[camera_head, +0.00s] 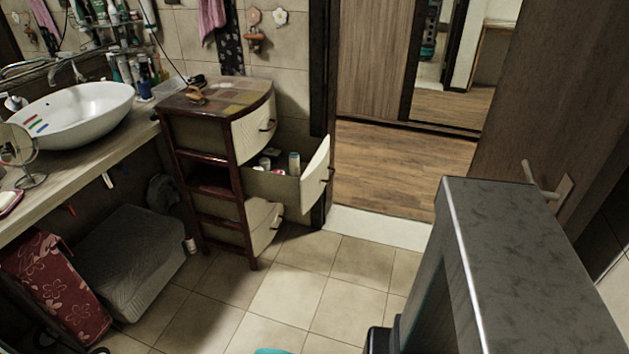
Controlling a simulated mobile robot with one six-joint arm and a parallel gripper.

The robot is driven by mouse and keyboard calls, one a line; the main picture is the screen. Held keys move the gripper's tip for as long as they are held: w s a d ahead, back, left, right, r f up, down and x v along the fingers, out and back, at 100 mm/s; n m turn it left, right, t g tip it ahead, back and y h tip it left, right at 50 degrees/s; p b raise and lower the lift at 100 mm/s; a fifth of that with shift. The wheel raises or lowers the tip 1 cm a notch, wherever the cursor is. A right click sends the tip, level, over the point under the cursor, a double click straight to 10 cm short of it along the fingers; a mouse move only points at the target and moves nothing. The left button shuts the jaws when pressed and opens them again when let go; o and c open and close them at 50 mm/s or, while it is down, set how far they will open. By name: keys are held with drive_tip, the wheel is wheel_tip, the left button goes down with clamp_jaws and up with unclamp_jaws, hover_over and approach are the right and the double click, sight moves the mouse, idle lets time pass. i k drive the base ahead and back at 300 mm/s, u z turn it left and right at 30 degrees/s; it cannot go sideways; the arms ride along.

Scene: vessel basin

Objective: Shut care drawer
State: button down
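A small brown-framed drawer cabinet (206,160) stands beside the washbasin counter. One of its drawers (288,180), the middle one with a cream curved front and dark handle, is pulled far out to the right. Small bottles and jars (294,163) stand in it, so it looks like the care drawer. The upper drawer (254,132) looks shut or nearly so. The lower drawer (263,228) seems to stick out a little. My gripper is not in view.
The tiled floor (290,292) in front of the cabinet is clear. A doorway to a wooden floor (400,168) lies behind right. A tall mottled grey block (525,250) fills the right foreground. A grey box (128,262) and red patterned box (55,288) stand under the counter.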

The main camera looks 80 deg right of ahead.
sight(303, 191)
drive_tip(key=u, duration=0.3)
drive_tip(key=k, duration=0.5)
drive_tip(key=z, duration=1.25)
drive_tip(key=i, duration=0.35)
drive_tip(key=u, duration=0.05)
